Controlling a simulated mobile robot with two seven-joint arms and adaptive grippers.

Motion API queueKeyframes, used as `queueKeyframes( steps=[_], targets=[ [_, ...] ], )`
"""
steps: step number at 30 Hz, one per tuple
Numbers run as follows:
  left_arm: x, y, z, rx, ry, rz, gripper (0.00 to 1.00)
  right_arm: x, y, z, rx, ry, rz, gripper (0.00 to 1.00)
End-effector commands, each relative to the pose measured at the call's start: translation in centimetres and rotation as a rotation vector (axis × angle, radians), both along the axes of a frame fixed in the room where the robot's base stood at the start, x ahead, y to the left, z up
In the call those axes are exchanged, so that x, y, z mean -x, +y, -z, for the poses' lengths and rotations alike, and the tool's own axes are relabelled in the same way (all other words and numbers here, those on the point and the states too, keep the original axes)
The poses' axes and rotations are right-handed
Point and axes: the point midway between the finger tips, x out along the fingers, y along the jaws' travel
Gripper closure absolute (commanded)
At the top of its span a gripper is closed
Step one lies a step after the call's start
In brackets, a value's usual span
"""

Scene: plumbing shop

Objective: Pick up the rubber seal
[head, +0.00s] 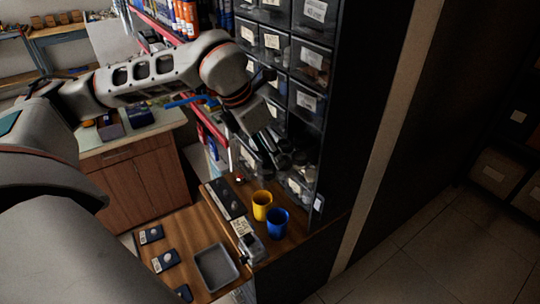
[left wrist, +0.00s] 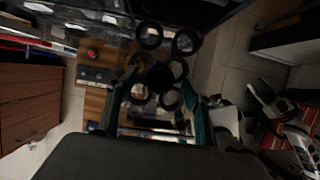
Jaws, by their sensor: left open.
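Several black rubber seals (left wrist: 149,37), ring-shaped, show in the upper middle of the left wrist view, seemingly in a clear bin. In the head view dark rings (head: 284,160) lie in an open bin low on the drawer rack. My left gripper (head: 264,150) is at this bin. In the left wrist view my left gripper (left wrist: 158,90) is open, its two fingers apart, with some rings beyond and between the fingertips. I cannot tell whether a finger touches a ring. Part of the bin is hidden behind the gripper.
The dark rack of labelled drawers (head: 309,57) rises behind the bin. Below, a wooden counter (head: 209,237) holds a yellow cup (head: 262,205), a blue cup (head: 277,223) and a grey tray (head: 215,268). Open floor (head: 440,235) lies to the right.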

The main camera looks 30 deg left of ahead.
Motion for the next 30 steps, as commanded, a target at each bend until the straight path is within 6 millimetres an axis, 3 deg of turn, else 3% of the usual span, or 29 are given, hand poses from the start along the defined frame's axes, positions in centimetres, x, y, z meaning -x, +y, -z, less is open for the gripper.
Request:
queueKeyframes(
  steps=[2,5,6,20,26,30],
  targets=[
    [0.0,0.0,0.0,0.0,0.0,0.0,0.51,0.0,0.0,0.0,-0.001,0.0,0.001,0.6],
    [0.0,0.0,0.0,0.0,0.0,0.0,0.77,0.0,0.1,0.0,-0.002,0.0,0.001,0.6],
    [0.0,0.0,0.0,0.0,0.0,0.0,0.79,0.0,0.1,0.0,-0.002,-0.001,0.001,0.6],
    [0.0,0.0,-0.6,0.0,-0.001,0.0,0.78,0.0,0.2,-0.1,-0.004,-0.001,0.001,0.6],
    [-0.1,0.0,-2.9,0.001,-0.005,0.0,0.78,-0.1,0.2,-0.3,-0.004,-0.002,0.001,0.6],
    [-0.1,0.0,-6.1,0.001,-0.008,-0.001,0.78,-0.1,0.2,-0.6,-0.004,-0.003,0.001,0.6]
  ],
)
